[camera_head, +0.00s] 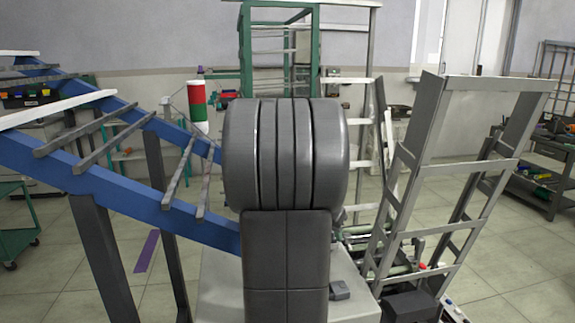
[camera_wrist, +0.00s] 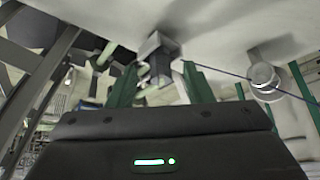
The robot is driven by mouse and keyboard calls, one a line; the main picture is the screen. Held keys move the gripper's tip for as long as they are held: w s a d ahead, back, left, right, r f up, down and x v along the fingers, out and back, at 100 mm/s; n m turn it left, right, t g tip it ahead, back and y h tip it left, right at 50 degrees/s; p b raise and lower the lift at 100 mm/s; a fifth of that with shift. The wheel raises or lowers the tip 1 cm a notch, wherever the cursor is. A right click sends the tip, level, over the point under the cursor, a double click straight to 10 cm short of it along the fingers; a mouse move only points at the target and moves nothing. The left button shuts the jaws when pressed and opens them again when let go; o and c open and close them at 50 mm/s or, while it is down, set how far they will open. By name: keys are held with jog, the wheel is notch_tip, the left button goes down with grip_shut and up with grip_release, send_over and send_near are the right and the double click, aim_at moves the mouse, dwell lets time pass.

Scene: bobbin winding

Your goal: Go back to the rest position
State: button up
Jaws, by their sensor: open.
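My gripper (camera_wrist: 158,74) shows in the wrist view with its two green fingers apart. A small grey block with a darker part (camera_wrist: 160,58) shows between and beyond the fingertips, against a pale surface (camera_wrist: 225,25). I cannot tell the gap between it and the fingers, but the fingers are not closed on it. In the head view my own arm fills the middle and hides my gripper. A red, white and green cylinder (camera_head: 198,105) stands upright just left of the arm.
A blue sloped rack (camera_head: 110,185) with grey rods stands at left. A grey metal frame (camera_head: 465,170) leans at right. A pale machine top (camera_head: 220,285) lies below my arm, with a small grey block (camera_head: 340,290). A thin dark line passes a round metal post (camera_wrist: 263,75).

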jog(key=shift+f, duration=0.15)
jog(key=shift+f+b, duration=0.2)
jog(key=shift+b, duration=0.15)
jog(key=v, duration=1.4)
jog(key=x, duration=1.3)
jog(key=shift+d+f, duration=0.1)
jog(key=shift+f, duration=0.05)
jog(key=shift+w+d+p, duration=0.1)
jog(key=shift+w+p, duration=0.2)
jog(key=shift+p, duration=0.15)
notch_tip(320, 180, up, 3)
jog(key=p, duration=0.2)
jog(key=shift+s+p, duration=0.15)
jog(key=shift+p, duration=0.2)
jog(key=shift+r+p, duration=0.65)
jog(key=shift+p, duration=0.15)
notch_tip(320, 180, up, 6)
jog(key=p, duration=0.3)
jog(key=shift+p, duration=0.3)
